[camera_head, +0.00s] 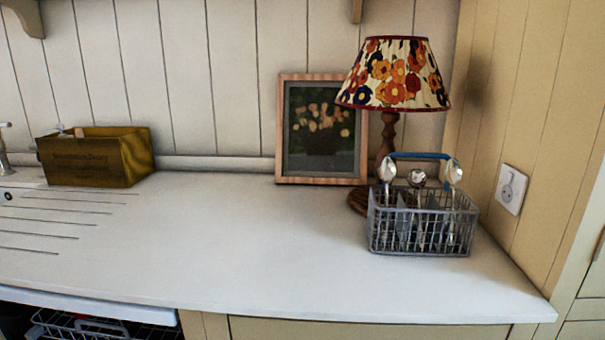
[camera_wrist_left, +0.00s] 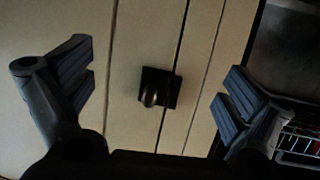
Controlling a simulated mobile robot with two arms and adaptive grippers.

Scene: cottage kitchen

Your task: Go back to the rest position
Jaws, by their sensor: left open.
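My left gripper (camera_wrist_left: 160,88) shows in the left wrist view with its two dark ribbed fingers spread wide apart and nothing between them. Behind the fingers is a cream cupboard front (camera_wrist_left: 205,60) with a dark knob (camera_wrist_left: 155,88); the gripper is apart from it as far as I can see. Neither gripper shows in the head view. My right gripper is in no view.
A white worktop (camera_head: 220,240) holds a wooden box (camera_head: 95,160), a framed picture (camera_head: 322,130), a flowered lamp (camera_head: 395,80) and a wire cutlery basket (camera_head: 422,225). Its middle is clear. Below left, an open dishwasher rack (camera_head: 85,325) shows; a rack also shows beside the left gripper (camera_wrist_left: 300,145).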

